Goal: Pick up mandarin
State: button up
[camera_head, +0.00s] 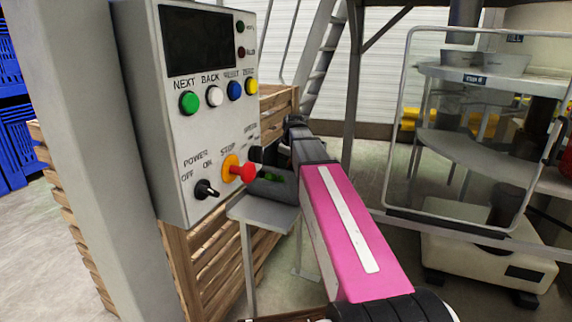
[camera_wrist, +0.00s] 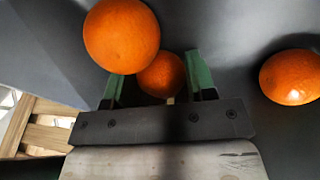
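In the wrist view, one orange mandarin (camera_wrist: 163,77) shows between the two green fingers of my gripper (camera_wrist: 155,72), which stand apart. A larger-looking mandarin (camera_wrist: 121,36) overlaps it and covers the tip of the left finger. A third mandarin (camera_wrist: 290,77) lies apart, to the right of the fingers. No clear grip on any mandarin shows. In the head view my gripper (camera_head: 272,177) is small and dark at the grey tray (camera_head: 262,212), below the control box; no mandarin can be made out there.
The control box (camera_head: 190,130) with its red stop knob (camera_head: 243,173) stands close to the left of my gripper. A slatted wooden crate (camera_head: 190,270) is below and behind. A framed machine guard (camera_head: 388,150) is to the right. Blue crates (camera_head: 18,140) stand far left.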

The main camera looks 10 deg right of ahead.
jog(key=shift+c, duration=1.4)
jog(key=shift+r, duration=0.15)
notch_tip(320, 180, up, 18)
